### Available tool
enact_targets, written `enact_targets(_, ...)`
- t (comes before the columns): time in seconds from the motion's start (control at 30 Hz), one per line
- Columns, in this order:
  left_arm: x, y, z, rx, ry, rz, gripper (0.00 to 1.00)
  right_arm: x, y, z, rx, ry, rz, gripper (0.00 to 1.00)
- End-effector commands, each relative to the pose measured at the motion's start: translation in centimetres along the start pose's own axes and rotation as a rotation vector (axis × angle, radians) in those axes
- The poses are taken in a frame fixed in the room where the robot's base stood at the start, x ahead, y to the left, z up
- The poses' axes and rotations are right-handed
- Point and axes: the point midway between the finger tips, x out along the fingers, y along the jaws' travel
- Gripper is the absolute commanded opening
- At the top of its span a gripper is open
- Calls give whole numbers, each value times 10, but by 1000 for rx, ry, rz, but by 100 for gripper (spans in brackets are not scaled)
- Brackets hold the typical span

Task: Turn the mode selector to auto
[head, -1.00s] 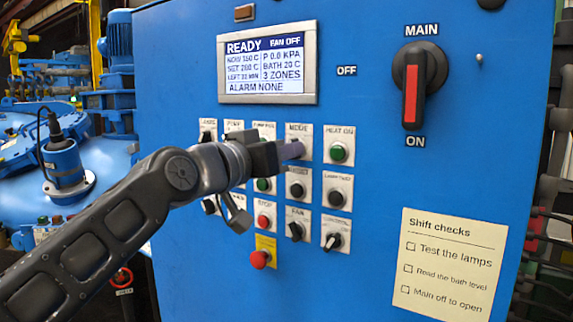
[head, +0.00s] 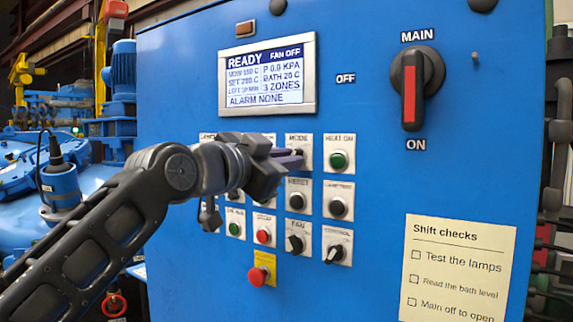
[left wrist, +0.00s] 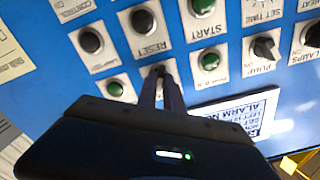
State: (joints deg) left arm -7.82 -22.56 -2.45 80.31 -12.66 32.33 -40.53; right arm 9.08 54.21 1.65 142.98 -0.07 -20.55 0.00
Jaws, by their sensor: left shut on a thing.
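The mode selector (head: 298,151) is in the top row of controls on the blue cabinet, on a pale plate labelled MODE. My left gripper (head: 290,160) reaches in from the left and its fingers are shut on the selector's knob. In the left wrist view the two fingers (left wrist: 158,82) point at the panel, with the small dark knob (left wrist: 157,70) between their tips. The fingers hide most of the knob and its position marks, so I cannot tell which mode it points to. My right gripper is not in view.
The green HEAT ON button (head: 338,160) is close to the right of the selector, and the black RESET button (head: 298,193) is just below. A display (head: 267,75) above reads READY, FAN OFF, ALARM NONE. The red-handled main switch (head: 411,92) is further right.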

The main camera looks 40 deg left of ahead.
Motion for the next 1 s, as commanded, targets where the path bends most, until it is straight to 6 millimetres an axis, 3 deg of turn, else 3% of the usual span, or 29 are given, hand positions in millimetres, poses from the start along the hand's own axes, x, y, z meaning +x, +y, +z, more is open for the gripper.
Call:
enact_targets(0.4,0,0,-1,14,2,-1,0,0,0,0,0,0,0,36)
enact_targets(0.43,0,0,-1,14,2,-1,12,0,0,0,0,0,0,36)
enact_targets(0.7,0,0,0,12,1,-1,33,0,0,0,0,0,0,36)
enact_targets(1.0,-2,0,0,11,1,0,33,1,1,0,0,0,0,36)
